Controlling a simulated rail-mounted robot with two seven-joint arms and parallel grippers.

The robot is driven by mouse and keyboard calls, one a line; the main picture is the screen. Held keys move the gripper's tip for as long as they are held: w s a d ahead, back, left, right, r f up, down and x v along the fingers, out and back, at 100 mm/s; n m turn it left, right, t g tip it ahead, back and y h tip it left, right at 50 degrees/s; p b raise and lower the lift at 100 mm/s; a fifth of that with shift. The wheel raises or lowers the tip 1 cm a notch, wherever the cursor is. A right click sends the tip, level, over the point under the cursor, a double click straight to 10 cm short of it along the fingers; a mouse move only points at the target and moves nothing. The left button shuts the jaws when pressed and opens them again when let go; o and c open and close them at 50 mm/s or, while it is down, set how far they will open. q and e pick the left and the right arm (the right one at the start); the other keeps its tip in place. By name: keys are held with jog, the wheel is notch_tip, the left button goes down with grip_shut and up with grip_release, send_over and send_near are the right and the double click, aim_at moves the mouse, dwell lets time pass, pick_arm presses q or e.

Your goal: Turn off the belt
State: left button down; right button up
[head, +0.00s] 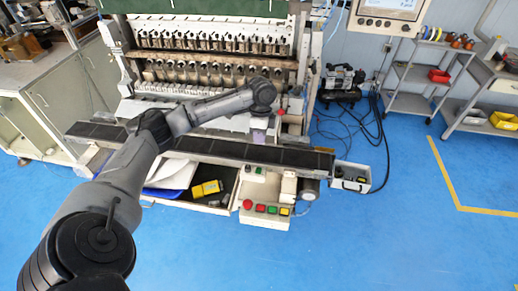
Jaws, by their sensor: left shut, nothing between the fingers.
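The dark belt (290,156) runs across the front of the winding machine. Below it, a pale control box (276,220) carries red, green and yellow buttons, with a red button (247,204) at its left end. A smaller panel (252,176) with small coloured buttons sits just under the belt. A red knob (280,112) shows on the machine at the right. My left arm reaches across the belt from the left. My left gripper (259,133) points down above the belt's back edge, shut and empty, apart from the control box. My right gripper is out of view.
An open drawer with a yellow item (207,189) is under the belt. A small bin (351,176) stands at the belt's right end. A black compressor (342,84) with hoses and a shelf cart (412,82) are at the right. The blue floor in front is clear.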

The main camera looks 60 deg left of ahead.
aim_at(258, 172)
pick_arm(q)
jog(key=x, duration=1.1)
jog(key=shift+d+f+b, duration=0.1)
jog(key=shift+b, duration=0.25)
jog(key=shift+x, duration=0.85)
